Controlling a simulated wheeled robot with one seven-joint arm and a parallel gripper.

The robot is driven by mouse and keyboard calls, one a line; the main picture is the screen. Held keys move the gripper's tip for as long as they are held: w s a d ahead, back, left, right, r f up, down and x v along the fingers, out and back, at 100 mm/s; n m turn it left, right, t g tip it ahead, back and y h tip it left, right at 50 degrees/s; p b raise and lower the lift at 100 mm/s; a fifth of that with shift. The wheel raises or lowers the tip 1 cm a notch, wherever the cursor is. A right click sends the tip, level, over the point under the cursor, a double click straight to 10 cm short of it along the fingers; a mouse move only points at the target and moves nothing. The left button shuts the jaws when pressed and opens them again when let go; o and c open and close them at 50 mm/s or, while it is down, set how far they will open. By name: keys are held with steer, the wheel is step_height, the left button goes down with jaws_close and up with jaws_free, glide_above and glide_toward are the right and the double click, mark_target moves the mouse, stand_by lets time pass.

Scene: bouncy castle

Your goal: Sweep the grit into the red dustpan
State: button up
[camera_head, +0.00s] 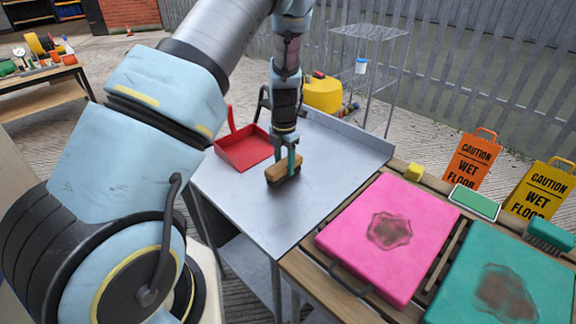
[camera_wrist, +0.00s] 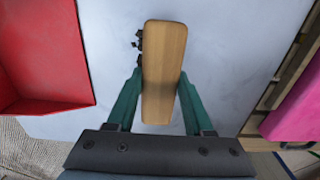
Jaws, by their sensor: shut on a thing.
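My gripper (camera_head: 287,160) is shut on a wooden-backed brush (camera_head: 281,169) with dark bristles, held down at the grey metal table (camera_head: 310,170). In the wrist view the brush (camera_wrist: 163,75) lies lengthwise between the green fingers of my gripper (camera_wrist: 162,98). Dark bits of grit (camera_wrist: 138,40) show right beside the brush's left edge, on the dustpan's side. The red dustpan (camera_head: 245,149) lies on the table left of the brush, a gap apart. It also shows at the left of the wrist view (camera_wrist: 40,55). Any grit beneath the brush is hidden.
A yellow container (camera_head: 322,94) stands at the table's back. Right of the table, a wooden slatted bench holds a stained pink pad (camera_head: 375,230), a stained teal pad (camera_head: 500,285) and a yellow sponge (camera_head: 414,172). Orange (camera_head: 470,158) and yellow (camera_head: 542,188) caution signs stand behind.

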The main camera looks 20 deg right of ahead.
steer(key=shift+w+a, duration=0.3)
steer(key=shift+w, duration=0.3)
steer(key=shift+w+a, duration=0.1)
steer(key=shift+w+a, duration=0.45)
steer(key=shift+w, duration=0.4)
steer(key=shift+w+a, duration=0.45)
steer(key=shift+w, duration=0.35)
steer(key=shift+w, duration=0.1)
steer(key=shift+w+a, duration=0.4)
steer(key=shift+w, duration=0.3)
steer(key=shift+w+a, duration=0.4)
steer(key=shift+w, duration=0.3)
steer(key=shift+r+p, duration=2.5)
steer(key=shift+r, duration=0.5)
